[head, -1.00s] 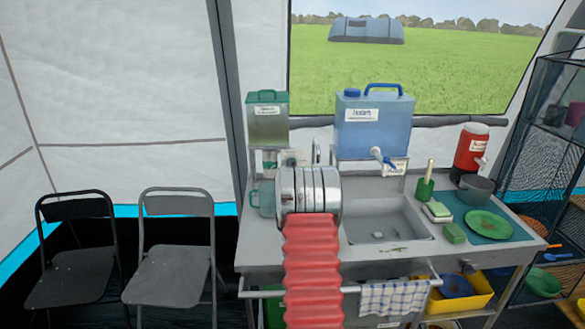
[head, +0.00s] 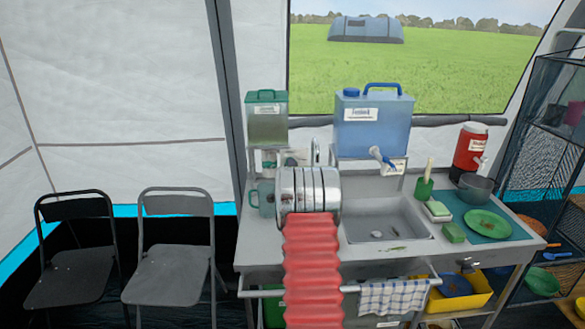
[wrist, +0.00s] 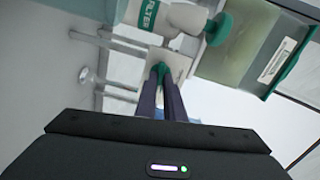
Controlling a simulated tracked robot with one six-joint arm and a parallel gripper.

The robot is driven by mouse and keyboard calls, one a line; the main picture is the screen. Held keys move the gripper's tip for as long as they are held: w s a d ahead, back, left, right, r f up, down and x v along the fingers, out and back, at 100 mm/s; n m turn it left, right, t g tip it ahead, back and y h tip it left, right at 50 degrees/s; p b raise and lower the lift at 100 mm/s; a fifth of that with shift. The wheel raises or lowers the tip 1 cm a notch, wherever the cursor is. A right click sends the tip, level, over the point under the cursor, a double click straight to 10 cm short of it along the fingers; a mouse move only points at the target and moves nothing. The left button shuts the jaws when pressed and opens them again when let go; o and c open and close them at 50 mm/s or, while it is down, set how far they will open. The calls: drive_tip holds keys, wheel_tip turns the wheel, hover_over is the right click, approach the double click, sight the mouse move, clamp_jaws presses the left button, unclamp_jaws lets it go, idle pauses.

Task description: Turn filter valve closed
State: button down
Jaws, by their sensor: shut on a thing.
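My gripper (wrist: 160,96) is shut on the teal filter valve handle (wrist: 158,69) in the wrist view. Only the top of the handle shows between the fingertips; how far it is turned cannot be told. Beside it is the white filter body (wrist: 178,16) with a teal-edged FILTER label. In the head view, my arm's metal and red parts hide the gripper and the valve. The green-lidded tank (head: 267,122) stands above the filter area at the back left of the sink counter.
A teal mug (head: 264,199) stands left of my arm. The blue water jug (head: 372,124) stands on a raised shelf right of it, above the sink (head: 377,222). Green plate (head: 487,224) and red dispenser (head: 469,152) are farther right. Two folding chairs (head: 170,255) stand left.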

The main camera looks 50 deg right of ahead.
drive_tip(key=shift+s+f+m, duration=0.1)
drive_tip(key=shift+f+m, duration=0.25)
drive_tip(key=shift+m, duration=0.45)
drive_tip(key=c, duration=2)
unclamp_jaws()
drive_tip(key=shift+o, duration=0.7)
drive_tip(key=shift+r, duration=0.15)
drive_tip(key=shift+a, duration=0.1)
drive_tip(key=v, duration=1.3)
drive_tip(key=shift+s+a, duration=0.25)
drive_tip(key=shift+s, duration=0.05)
